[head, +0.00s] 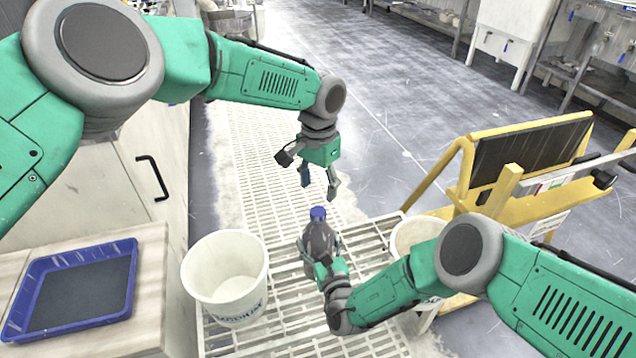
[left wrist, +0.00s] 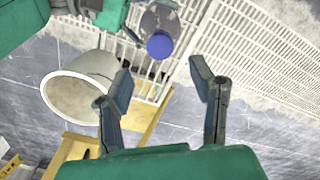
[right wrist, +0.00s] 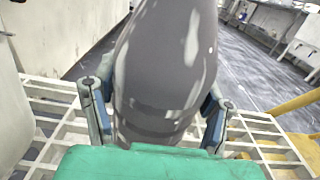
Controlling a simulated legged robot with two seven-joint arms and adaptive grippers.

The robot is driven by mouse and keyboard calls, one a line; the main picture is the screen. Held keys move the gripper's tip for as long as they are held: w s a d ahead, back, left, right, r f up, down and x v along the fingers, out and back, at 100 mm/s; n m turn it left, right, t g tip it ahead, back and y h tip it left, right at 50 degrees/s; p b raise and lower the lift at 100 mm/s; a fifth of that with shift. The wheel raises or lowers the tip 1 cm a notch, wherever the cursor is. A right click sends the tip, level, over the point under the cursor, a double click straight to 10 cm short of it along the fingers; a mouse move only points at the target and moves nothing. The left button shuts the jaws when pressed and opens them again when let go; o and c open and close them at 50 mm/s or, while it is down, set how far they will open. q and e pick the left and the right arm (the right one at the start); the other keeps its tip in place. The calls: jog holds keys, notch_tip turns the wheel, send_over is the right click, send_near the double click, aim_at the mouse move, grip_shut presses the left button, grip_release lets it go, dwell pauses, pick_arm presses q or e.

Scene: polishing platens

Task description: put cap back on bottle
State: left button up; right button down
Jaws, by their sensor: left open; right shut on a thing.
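A dark grey bottle (head: 319,238) stands upright over the white slatted rack, with a blue cap (head: 318,213) on its top. Whether the cap is fully seated I cannot tell. My right gripper (head: 322,262) is shut on the bottle's body; the bottle (right wrist: 168,60) fills the middle of the right wrist view between its fingers. My left gripper (head: 319,188) is open and empty, pointing down a little above the cap and apart from it. In the left wrist view the cap (left wrist: 160,45) shows beyond the open fingers (left wrist: 161,80), near the gap between them.
A white bucket (head: 226,280) stands left of the bottle, and another white bucket (head: 415,236) stands to the right, partly behind my right arm. A yellow frame (head: 450,190) is farther right. A blue tray (head: 70,290) lies on the counter at the left.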

aim_at(318, 210)
pick_arm(q)
jog(key=shift+r+n, duration=0.25)
jog(key=shift+n, duration=0.85)
jog(key=shift+f, duration=4.05)
grip_shut()
jog(key=shift+o, duration=0.6)
grip_release()
